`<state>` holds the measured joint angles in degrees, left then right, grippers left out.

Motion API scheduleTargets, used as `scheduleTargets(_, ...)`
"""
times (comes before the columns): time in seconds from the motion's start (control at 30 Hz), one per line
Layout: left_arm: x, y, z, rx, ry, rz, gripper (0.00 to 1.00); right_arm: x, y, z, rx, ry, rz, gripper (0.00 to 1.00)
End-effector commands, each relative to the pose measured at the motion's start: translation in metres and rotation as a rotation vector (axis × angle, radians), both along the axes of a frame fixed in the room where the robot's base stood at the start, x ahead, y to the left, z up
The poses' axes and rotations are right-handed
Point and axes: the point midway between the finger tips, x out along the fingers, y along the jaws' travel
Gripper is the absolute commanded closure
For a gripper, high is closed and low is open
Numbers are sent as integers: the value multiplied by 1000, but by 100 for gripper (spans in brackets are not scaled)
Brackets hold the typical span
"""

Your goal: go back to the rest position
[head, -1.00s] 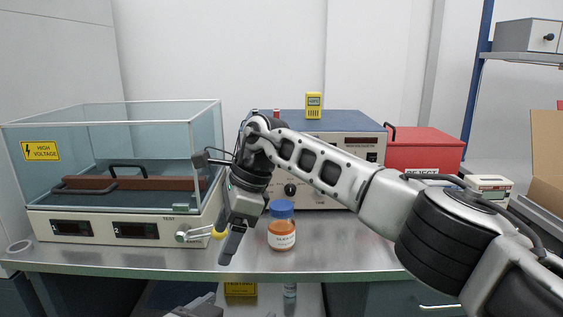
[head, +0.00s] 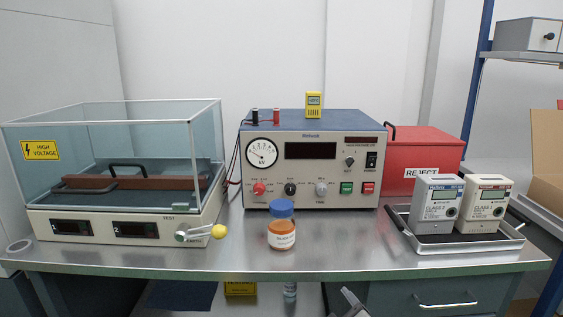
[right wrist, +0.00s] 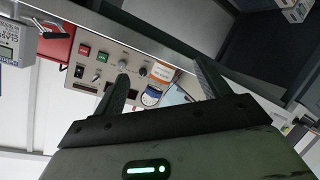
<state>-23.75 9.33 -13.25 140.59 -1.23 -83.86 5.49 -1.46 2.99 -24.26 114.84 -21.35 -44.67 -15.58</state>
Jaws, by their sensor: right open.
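My right gripper is open and empty in the right wrist view (right wrist: 163,82), its two dark fingers spread apart. It points toward the bench from a distance. A grey tip at the bottom edge of the head view (head: 353,301) appears to be part of it, in front of and below the bench edge. The lever with a yellow knob (head: 219,231) on the high-voltage test box (head: 120,215) is free of any gripper. My left gripper is not in view.
The steel bench (head: 340,256) holds a blue-capped bottle (head: 282,232), a test console (head: 312,170), a red reject box (head: 425,150) and a tray (head: 455,243) with two meters (head: 438,205). The space above the bench is clear of my arms.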

Motion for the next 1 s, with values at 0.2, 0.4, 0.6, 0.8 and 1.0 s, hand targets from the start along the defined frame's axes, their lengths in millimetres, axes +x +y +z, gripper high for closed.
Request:
scheduleTargets(0.2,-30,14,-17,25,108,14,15,-98,-66,-69,187,438,-230,25)
scheduleTargets(0.4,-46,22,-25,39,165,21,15,-163,-91,-90,262,666,-349,25)
scheduleTargets(0.6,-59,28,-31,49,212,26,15,-218,-107,-98,302,842,-438,25)
scheduleTargets(0.8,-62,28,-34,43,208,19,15,-245,-111,-98,336,918,-471,25)
scheduleTargets(1.0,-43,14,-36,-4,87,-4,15,-225,-97,-100,392,814,-405,25)
